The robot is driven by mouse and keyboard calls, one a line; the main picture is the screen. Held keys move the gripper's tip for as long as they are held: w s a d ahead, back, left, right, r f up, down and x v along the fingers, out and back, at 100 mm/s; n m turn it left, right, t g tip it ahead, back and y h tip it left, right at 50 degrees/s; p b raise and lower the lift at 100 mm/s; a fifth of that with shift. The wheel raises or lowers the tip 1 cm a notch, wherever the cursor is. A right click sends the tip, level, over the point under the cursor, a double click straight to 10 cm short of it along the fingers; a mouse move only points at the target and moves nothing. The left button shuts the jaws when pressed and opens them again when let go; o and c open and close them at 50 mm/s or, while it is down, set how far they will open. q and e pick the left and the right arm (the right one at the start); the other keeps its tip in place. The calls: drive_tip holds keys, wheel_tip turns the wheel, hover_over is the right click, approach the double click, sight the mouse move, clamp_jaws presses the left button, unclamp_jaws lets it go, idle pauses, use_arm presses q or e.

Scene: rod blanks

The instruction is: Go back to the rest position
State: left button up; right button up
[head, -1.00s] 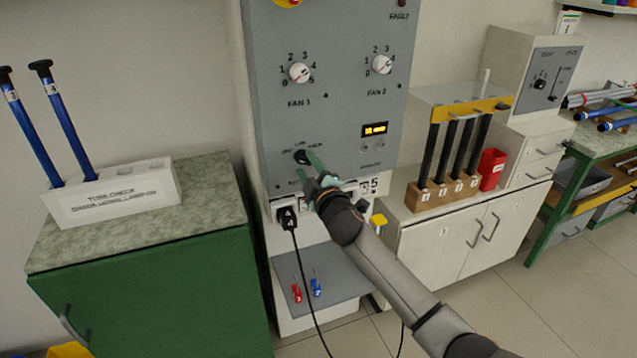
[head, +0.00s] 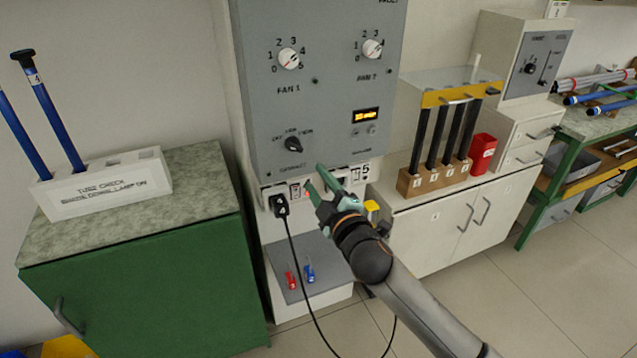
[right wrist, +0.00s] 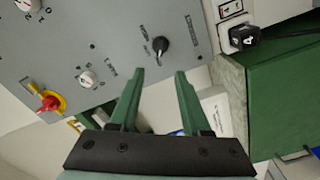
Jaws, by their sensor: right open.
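My right gripper (head: 314,180) is open and empty in front of the lower edge of the grey control panel (head: 265,110). It is below and to the right of a black selector knob (head: 293,144) and apart from it. In the right wrist view my gripper's two green fingers (right wrist: 158,85) stand apart with nothing between them. The same black knob (right wrist: 160,45) shows beyond the fingertips, on the panel. My left gripper is in neither view.
A green cabinet (head: 140,290) with a white tube rack (head: 110,188) stands at left. A black cable with a plug (head: 279,204) hangs below the panel. A shelf (head: 325,285) holds small red and blue tools. A white cabinet (head: 440,235) carries black rods at right.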

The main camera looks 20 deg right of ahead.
idle(0.3)
drive_tip(key=s+a+f+m+g+y, duration=0.1)
drive_tip(key=s+f+m+g, duration=0.1)
drive_tip(key=s+f, duration=0.55)
drive_tip(key=s+a+f+m+g, duration=0.1)
drive_tip(key=s+f+m+g, duration=0.25)
drive_tip(key=f, duration=0.75)
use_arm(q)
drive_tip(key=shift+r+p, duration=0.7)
use_arm(e)
drive_tip(key=s+a+f+m+g, duration=0.1)
drive_tip(key=s+f+m, duration=0.1)
drive_tip(key=s+f, duration=0.3)
drive_tip(key=s+a+f+m+g, duration=0.1)
drive_tip(key=s+f, duration=0.5)
drive_tip(key=s, duration=0.7)
drive_tip(key=shift+s+f+m+g+y, duration=0.35)
drive_tip(key=shift+m+g, duration=0.3)
drive_tip(key=shift+m, duration=0.4)
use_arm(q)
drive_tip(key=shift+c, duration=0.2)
use_arm(e)
drive_tip(key=shift+r, duration=0.1)
